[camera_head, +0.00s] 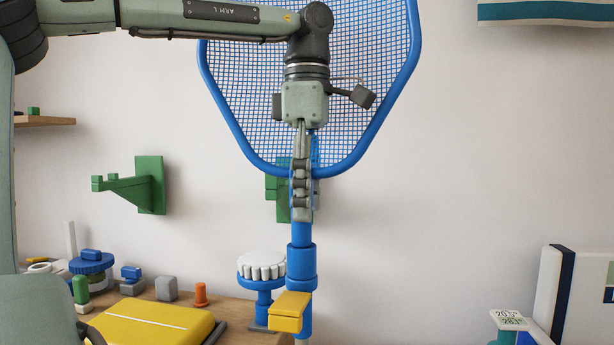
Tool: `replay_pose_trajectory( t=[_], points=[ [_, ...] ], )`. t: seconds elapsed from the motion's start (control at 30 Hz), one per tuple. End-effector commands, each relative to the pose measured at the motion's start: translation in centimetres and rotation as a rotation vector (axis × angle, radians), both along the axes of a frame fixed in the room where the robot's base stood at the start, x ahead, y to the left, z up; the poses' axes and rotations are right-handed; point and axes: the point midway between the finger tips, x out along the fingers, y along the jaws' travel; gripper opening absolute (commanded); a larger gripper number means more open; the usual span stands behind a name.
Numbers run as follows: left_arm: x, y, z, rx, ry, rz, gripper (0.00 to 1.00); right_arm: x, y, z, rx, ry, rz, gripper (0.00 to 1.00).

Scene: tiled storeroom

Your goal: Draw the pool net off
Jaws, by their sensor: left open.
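The pool net has a blue frame with blue mesh (350,60) and a blue pole (302,262) hanging down below it. It is upright against the wall. A green wall bracket (276,187) shows partly behind the net's neck. My left gripper (302,210) points down in front of the neck, where frame and pole meet. Its jaws are open and seen edge-on, with the neck behind or between them; I cannot tell which. The gripper and wrist hide part of the mesh and the neck. My right gripper is not in view.
A second green bracket (150,185) on the wall at left is empty. A wooden table (240,312) below holds a yellow case (150,325), a blue stand with a white top (262,265) close to the pole, and small items.

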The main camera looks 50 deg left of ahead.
Motion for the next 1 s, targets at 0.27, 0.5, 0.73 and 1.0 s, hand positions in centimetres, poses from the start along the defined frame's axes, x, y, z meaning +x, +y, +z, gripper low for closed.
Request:
replay_pose_trajectory(
  t=[0.27,0.5,0.73,1.0],
  points=[
    [-0.01,0.03,-0.39,0.0,0.0,0.001,0.49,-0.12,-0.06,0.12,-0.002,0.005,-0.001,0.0],
    [-0.01,0.02,-0.38,0.0,0.0,0.001,0.27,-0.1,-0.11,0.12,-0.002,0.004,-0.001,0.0],
    [0.0,0.01,-0.37,0.0,0.0,0.001,0.0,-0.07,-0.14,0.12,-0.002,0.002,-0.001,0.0],
    [0.01,0.01,0.37,0.0,-0.001,0.0,0.0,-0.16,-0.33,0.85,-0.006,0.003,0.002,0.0]
  ],
)
